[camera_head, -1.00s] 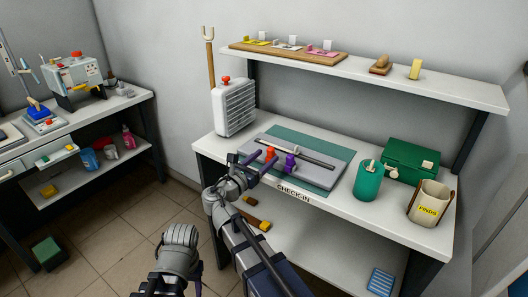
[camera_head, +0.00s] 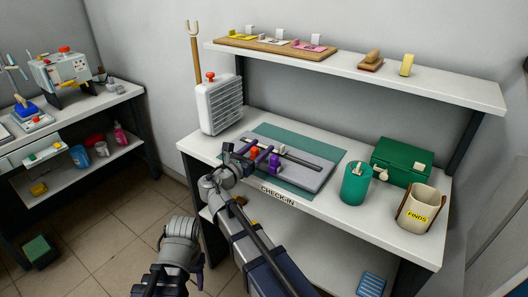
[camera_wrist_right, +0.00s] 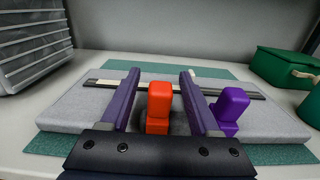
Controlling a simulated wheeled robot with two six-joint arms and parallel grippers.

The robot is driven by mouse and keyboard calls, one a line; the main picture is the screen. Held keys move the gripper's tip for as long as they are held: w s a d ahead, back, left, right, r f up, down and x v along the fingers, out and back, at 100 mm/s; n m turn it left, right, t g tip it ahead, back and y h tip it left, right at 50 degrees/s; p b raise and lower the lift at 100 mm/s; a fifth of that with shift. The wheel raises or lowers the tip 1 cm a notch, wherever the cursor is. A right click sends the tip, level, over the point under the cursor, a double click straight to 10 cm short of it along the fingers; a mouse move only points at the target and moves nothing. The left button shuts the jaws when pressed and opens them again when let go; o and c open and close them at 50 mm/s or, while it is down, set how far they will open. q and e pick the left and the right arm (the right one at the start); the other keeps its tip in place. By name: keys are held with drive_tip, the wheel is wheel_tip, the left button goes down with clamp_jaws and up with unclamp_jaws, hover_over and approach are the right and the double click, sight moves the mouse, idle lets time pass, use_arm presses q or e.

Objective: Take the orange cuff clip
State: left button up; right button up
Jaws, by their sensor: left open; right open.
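The orange cuff clip (camera_head: 255,153) stands upright on a grey padded board (camera_head: 312,178) on the check-in table. In the right wrist view the orange clip (camera_wrist_right: 159,103) sits between the two fingers of my right gripper (camera_wrist_right: 157,85). Gaps show on both sides, so the jaws are open around it, not gripping. A purple clip (camera_head: 275,163) stands just right of it; in the wrist view the purple clip (camera_wrist_right: 229,108) is outside the right finger. My left arm is low at the bottom left of the head view, away from the clips; its gripper (camera_head: 197,272) is mostly hidden.
A white louvred unit (camera_head: 220,105) stands at the table's left. A green canister (camera_head: 356,184), green case (camera_head: 402,160) and FINDS bin (camera_head: 422,208) stand to the right. A shelf (camera_head: 340,63) overhangs the back. A side bench (camera_head: 135,93) is at far left.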

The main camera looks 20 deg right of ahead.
drive_tip(key=shift+w+d, duration=0.25)
drive_tip(key=shift+d, duration=0.15)
drive_tip(key=shift+s+a+r, duration=0.1)
drive_tip(key=shift+a, duration=0.15)
drive_tip(key=shift+c, duration=0.4)
drive_tip(key=shift+d, duration=0.15)
drive_tip(key=c, duration=0.3)
clamp_jaws()
